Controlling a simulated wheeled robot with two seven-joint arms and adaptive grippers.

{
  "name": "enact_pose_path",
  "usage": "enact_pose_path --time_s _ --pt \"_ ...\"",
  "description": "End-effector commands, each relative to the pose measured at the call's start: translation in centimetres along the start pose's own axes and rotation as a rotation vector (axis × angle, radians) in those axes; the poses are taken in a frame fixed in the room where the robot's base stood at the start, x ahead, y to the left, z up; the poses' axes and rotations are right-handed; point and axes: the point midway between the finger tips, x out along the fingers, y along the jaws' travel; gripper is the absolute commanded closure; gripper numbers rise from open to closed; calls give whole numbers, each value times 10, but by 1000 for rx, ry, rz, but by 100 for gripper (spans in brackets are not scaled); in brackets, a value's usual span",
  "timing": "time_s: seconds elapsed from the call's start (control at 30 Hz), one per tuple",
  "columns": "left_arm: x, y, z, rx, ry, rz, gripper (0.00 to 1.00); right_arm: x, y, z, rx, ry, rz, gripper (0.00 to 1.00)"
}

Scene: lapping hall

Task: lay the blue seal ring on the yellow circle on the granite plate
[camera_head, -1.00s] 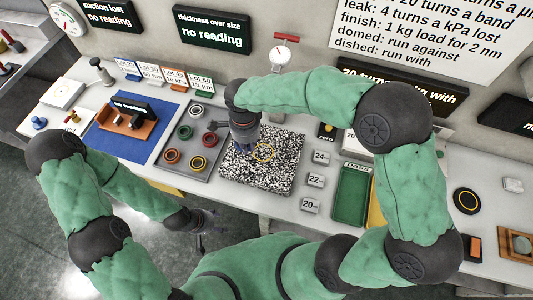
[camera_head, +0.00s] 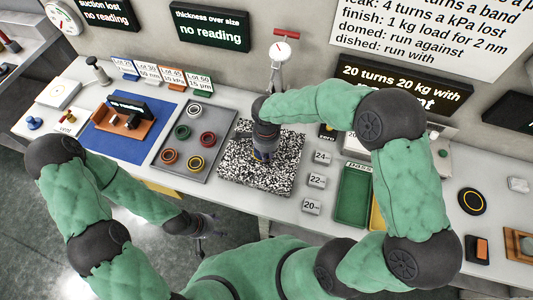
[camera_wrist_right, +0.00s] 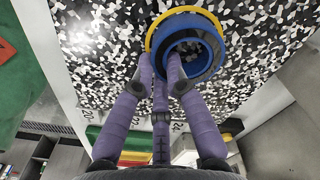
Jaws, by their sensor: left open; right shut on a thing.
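My right gripper (camera_head: 263,157) is over the speckled granite plate (camera_head: 235,178), pointing down. In the right wrist view its purple fingers (camera_wrist_right: 162,80) are shut on the blue seal ring (camera_wrist_right: 216,48). The yellow circle (camera_wrist_right: 168,18) shows as an arc along the upper left edge of the ring, so the ring overlaps it but looks slightly offset. Whether the ring touches the plate or is just above it, I cannot tell. In the head view the gripper hides most of the ring and circle. My left gripper (camera_head: 205,223) is open and empty, in front of the bench.
A grey tray (camera_head: 190,153) with several coloured rings lies left of the plate. A blue mat (camera_head: 103,144) with an orange stand is further left. Small number blocks (camera_head: 316,181) and a green tray (camera_head: 352,197) are to the right.

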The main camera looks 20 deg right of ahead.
Motion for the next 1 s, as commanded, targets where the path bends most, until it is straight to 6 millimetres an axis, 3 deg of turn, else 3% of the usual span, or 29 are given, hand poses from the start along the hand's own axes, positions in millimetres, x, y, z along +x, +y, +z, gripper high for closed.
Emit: enact_pose_path --time_s 0.27,0.3,0.37,0.77,1.0 --pt "3 -1 0 0 0 0 40 3 0 0 0 0 -1 100" --pt "3 -1 0 0 0 0 40 3 0 0 0 0 0 80" --pt "2 -1 0 0 0 0 40 2 0 0 0 0 0 63" --pt "0 0 0 0 0 0 40 0 0 0 0 0 0 62" --pt "-10 4 0 0 0 0 40 -34 -1 0 -1 0 -4 62"
